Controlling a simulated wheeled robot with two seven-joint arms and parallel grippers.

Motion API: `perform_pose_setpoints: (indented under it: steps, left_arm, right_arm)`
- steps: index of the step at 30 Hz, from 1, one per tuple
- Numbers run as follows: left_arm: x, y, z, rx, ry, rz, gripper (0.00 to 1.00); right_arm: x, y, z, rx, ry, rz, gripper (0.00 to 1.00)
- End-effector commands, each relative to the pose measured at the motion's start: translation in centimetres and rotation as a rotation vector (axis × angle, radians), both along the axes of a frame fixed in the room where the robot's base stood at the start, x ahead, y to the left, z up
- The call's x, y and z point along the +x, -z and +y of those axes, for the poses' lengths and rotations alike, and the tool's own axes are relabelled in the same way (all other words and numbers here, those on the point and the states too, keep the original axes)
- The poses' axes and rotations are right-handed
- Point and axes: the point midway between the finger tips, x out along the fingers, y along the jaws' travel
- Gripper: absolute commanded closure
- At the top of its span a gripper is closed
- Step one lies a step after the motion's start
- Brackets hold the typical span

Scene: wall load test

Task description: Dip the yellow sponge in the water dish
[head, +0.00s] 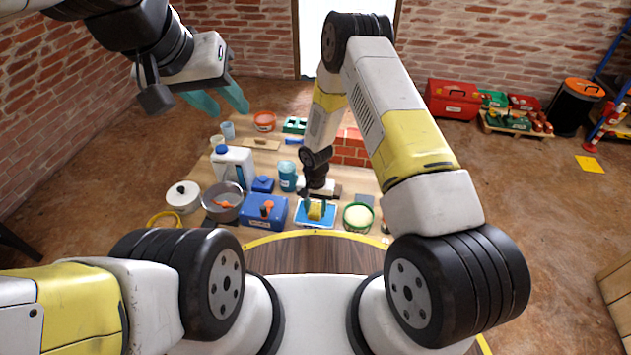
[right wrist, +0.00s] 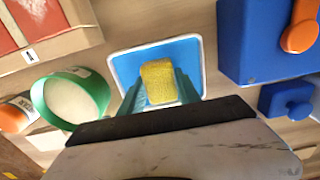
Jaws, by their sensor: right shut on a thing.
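The yellow sponge (right wrist: 159,82) is between the teal fingers of my right gripper (head: 316,207), which is shut on it. It also shows small in the head view (head: 315,212). A blue dish with a white rim (right wrist: 130,68) lies behind the sponge in the right wrist view; in the head view the dish (head: 301,213) is at the front edge of the table. The sponge is over or in the dish; I cannot tell whether it touches the water. My left gripper (head: 219,103) is open and empty, raised at the upper left.
A blue box (head: 263,213) stands left of the dish, and a green-rimmed round tub (head: 358,217) stands right of it. A grey pot (head: 222,201), a white jug (head: 232,168), a blue cup (head: 288,176) and red bricks (head: 350,148) share the crowded table.

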Motion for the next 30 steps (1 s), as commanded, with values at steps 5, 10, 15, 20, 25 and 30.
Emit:
perform_pose_setpoints:
  steps: [5,10,15,20,25,30]
  left_arm:
    - [0.0,0.0,0.0,0.0,0.0,0.0,0.64]
    - [0.0,0.0,0.0,0.0,0.0,0.0,0.64]
    - [0.0,0.0,0.0,0.0,0.0,0.0,0.64]
    - [0.0,0.0,0.0,0.0,0.0,0.0,0.64]
    - [0.0,0.0,0.0,0.0,0.0,0.0,0.64]
    - [0.0,0.0,0.0,0.0,0.0,0.0,0.64]
  right_arm:
    - [0.0,0.0,0.0,0.0,0.0,0.0,0.93]
    - [0.0,0.2,0.0,0.0,0.0,0.0,0.93]
    - [0.0,0.4,0.0,0.0,0.0,0.0,0.93]
    - [0.0,0.6,0.0,0.0,0.0,0.0,0.93]
    - [0.0,0.8,0.0,0.0,0.0,0.0,0.93]
    - [0.0,1.0,0.0,0.0,0.0,0.0,0.93]
